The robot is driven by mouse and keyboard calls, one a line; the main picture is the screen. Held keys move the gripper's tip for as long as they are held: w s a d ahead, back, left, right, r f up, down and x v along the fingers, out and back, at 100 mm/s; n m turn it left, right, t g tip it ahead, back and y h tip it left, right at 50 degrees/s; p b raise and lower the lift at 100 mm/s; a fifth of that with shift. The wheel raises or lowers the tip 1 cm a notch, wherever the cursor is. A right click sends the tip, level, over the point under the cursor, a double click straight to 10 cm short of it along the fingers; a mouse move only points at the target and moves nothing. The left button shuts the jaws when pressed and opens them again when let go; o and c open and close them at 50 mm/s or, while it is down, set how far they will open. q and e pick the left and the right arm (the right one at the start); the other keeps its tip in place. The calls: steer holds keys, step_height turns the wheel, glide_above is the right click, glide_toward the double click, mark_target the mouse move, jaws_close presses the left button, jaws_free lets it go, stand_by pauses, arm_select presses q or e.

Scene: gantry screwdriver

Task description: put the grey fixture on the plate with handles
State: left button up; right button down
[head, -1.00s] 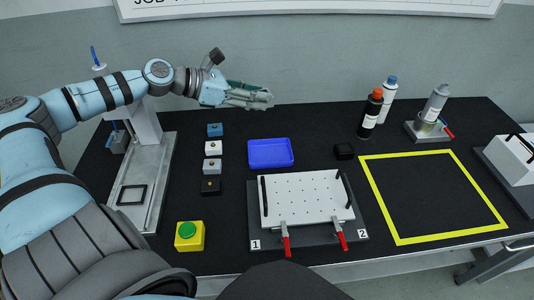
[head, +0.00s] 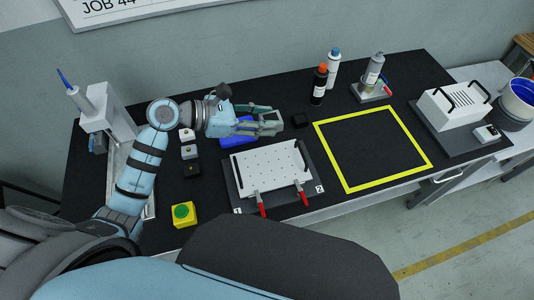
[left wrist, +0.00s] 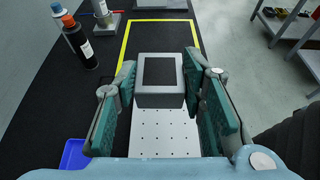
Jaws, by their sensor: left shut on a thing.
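The grey fixture (left wrist: 160,99), a block with a dark square top, sits between the fingers of my left gripper (left wrist: 161,90) in the left wrist view. The left gripper (head: 270,122) is shut on it; in the head view the fingers largely hide the fixture. The white plate with handles (head: 266,168) lies on a dark base, with a grid of small holes and a black handle at each side. In the head view the gripper is beyond the plate's far edge, above the table. My right gripper is not in view.
A blue tray (head: 235,140) lies partly hidden under the gripper. Red clamps (head: 303,194) stand at the plate's near edge. A small black block (head: 300,120), bottles (head: 320,85) and a yellow-outlined area (head: 347,185) lie to the right.

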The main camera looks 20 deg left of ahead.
mark_target(263, 165)
arm_select(q)
steer(key=f+b, duration=0.3)
steer(key=f, duration=1.5)
steer(key=shift+a+f+b, duration=0.15)
steer(key=shift+a+b, duration=0.05)
steer(key=shift+b, duration=0.15)
steer(key=shift+f, duration=0.15)
steer(key=o, duration=1.2)
steer(key=shift+o, duration=0.2)
steer(key=shift+r, duration=0.35)
steer(key=v, duration=1.2)
